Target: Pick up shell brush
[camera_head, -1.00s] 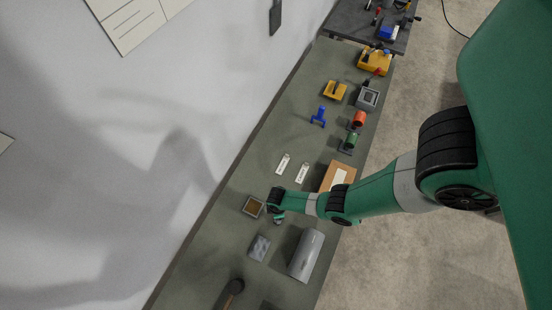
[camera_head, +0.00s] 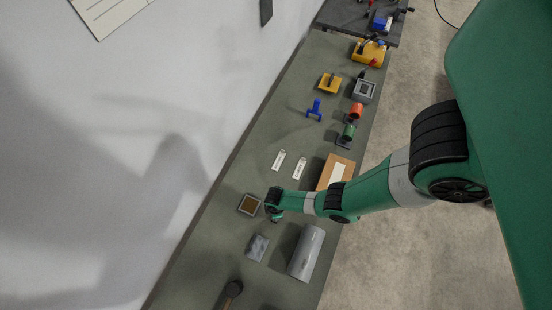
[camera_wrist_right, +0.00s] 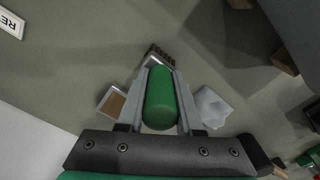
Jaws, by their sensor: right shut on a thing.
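The shell brush (camera_wrist_right: 160,103) shows in the right wrist view, with a green rounded handle and dark bristles at its far end. My right gripper (camera_wrist_right: 160,75) is shut on the handle, with one grey finger along each side. In the head view my right gripper (camera_head: 273,213) is over the grey-green bench, just right of a small square tray. There the brush is mostly hidden under my wrist. I cannot tell whether its bristles touch the bench. My left gripper is not in view.
The square tray (camera_head: 249,204) with brown contents, a grey crumpled pad (camera_head: 257,248) and a grey cylinder (camera_head: 306,252) lie close by. Two white labels (camera_head: 279,160) and a cardboard box (camera_head: 336,170) are farther up the bench (camera_head: 215,245). The wall borders the left.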

